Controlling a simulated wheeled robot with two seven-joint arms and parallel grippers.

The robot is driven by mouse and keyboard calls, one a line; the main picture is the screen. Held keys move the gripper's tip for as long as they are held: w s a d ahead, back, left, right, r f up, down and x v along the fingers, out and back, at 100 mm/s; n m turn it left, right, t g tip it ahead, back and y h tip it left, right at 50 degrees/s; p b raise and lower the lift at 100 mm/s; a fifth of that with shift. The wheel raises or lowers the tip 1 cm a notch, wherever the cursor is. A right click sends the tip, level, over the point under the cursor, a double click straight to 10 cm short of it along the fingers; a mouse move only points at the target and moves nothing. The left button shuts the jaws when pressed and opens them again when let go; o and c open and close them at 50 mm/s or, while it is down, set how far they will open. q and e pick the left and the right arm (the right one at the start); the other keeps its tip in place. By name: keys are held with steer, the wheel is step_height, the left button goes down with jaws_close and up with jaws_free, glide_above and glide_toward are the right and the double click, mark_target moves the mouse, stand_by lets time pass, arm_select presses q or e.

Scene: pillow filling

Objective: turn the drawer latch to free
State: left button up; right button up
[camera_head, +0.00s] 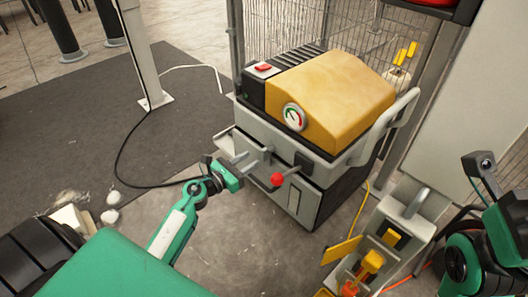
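A grey machine with a yellow cover (335,95) stands in the middle of the view. Its front has a lower drawer-like panel (306,205). A lever with a red ball (277,179) sticks out from the front, and a dark block (303,163) sits to its right; which part is the latch is hard to tell. My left gripper (245,163) is just left of the red ball, in front of the machine. Its fingers look apart with nothing between them; contact with the lever cannot be made out. My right gripper (480,166) is raised at the far right, away from the machine; its fingers are unclear.
A round gauge (294,116) and a red button (263,67) are on the machine. A grey tube handle (385,128) runs along its right side. A wire fence (350,30) stands behind. A stand with yellow parts (392,236) is at lower right. A black cable (122,160) lies at left.

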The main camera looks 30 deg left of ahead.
mark_target(262, 152)
arm_select(q)
steer(key=b+x, duration=0.1)
steer(key=x, duration=0.6)
steer(key=shift+w, duration=0.15)
steer(key=c, duration=0.8)
